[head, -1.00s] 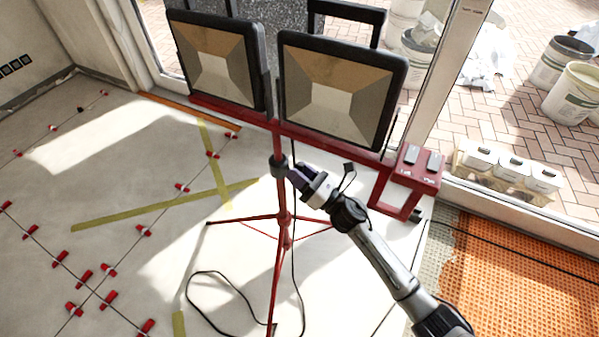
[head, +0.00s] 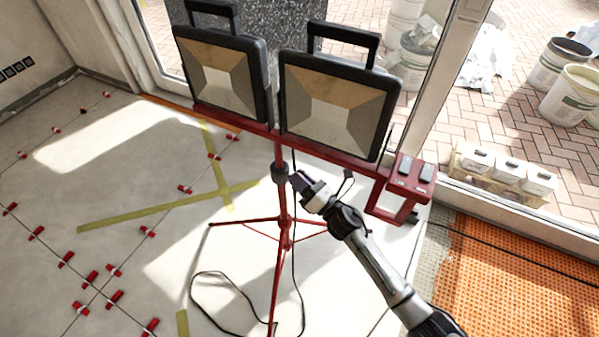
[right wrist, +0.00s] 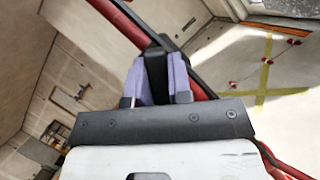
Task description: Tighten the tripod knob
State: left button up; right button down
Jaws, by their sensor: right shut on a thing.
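The red tripod's upright mast (head: 279,200) carries two work lamps (head: 337,105) on a red crossbar. A dark collar (head: 279,173) sits on the mast below the crossbar. The knob is hidden by the fingers in the head view. My left gripper is not in view.
A red switch box (head: 411,178) hangs at the crossbar's right end. A black cable (head: 215,300) loops on the floor by the tripod legs. Red levelling clips (head: 115,270) stand along tile joints at left. Orange matting (head: 520,275) lies right; buckets (head: 570,95) stand outside.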

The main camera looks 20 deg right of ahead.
jog(key=m+h+p, duration=0.1)
jog(key=m+p, duration=0.2)
jog(key=p, duration=0.1)
jog(key=m+g+h+p, duration=0.1)
jog(key=m+p, duration=0.2)
jog(key=m+h+p, duration=0.1)
jog(key=m+p, duration=0.3)
jog(key=shift+r+h+p, duration=0.2)
jog(key=shift+h+p, duration=0.1)
jog(key=shift+p, duration=0.05)
jog(key=shift+f+m+g+p, duration=0.1)
jog(key=shift+m+g+p, duration=0.4)
jog(key=shift+m+p, duration=0.3)
jog(key=shift+f+m+p, duration=0.15)
jog(key=shift+m+p, duration=0.15)
jog(key=shift+p, duration=0.25)
jog(key=shift+h, duration=0.3)
jog(key=c, duration=1)
grip_release()
jog(key=shift+c, duration=0.2)
